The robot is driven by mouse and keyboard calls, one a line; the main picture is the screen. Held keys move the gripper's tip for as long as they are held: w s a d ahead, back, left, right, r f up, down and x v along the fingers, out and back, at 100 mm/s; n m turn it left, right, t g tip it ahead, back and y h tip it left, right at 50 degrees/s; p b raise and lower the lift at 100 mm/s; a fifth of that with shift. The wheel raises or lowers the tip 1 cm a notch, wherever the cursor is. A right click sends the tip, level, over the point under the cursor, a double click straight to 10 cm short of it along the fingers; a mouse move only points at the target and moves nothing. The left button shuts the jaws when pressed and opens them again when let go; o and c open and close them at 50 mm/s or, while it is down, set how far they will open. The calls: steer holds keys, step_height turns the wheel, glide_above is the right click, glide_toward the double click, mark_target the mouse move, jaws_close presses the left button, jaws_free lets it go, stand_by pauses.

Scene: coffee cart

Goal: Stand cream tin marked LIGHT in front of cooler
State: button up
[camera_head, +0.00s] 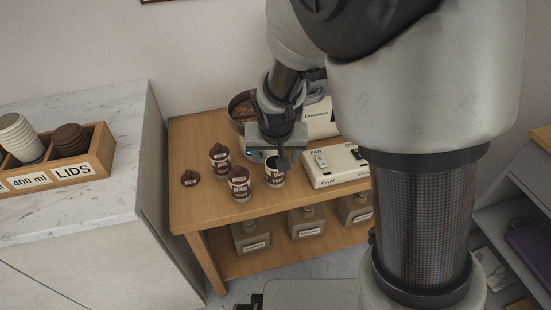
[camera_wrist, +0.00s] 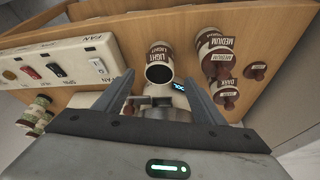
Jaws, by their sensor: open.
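The cream tin marked LIGHT (camera_wrist: 157,54) stands on the wooden table, its dark open top showing in the wrist view. It also shows in the head view (camera_head: 275,178), below my gripper (camera_head: 269,160). My gripper is open, with its fingertips (camera_wrist: 158,77) to either side of the tin's top in the wrist view; I cannot tell how far down they reach. A round dark pan with brown contents (camera_head: 240,104), probably the cooler, stands behind my gripper and is partly hidden by it.
The MEDIUM tin (camera_wrist: 213,45) and DARK tin (camera_wrist: 224,94) have brown lids and stand beside the LIGHT tin. A loose brown lid (camera_head: 190,178) lies at left. The white FAN switch box (camera_head: 338,166) is close on the right. Several containers fill the lower shelf.

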steer(key=s+d+r+y, duration=0.1)
steer(key=s+d+r, duration=0.25)
steer(key=r, duration=0.25)
steer(key=s+d+r, duration=0.3)
steer(key=d+r, duration=0.1)
steer(key=r, duration=0.3)
steer(key=s+d+r, duration=0.3)
steer(key=s, duration=0.3)
steer(key=s+d+r+t+h, duration=0.1)
steer(key=s+d+r, duration=0.2)
steer(key=s, duration=0.4)
steer(key=shift+d+r, duration=0.4)
steer(key=shift+r, duration=0.35)
steer(key=shift+w, duration=0.1)
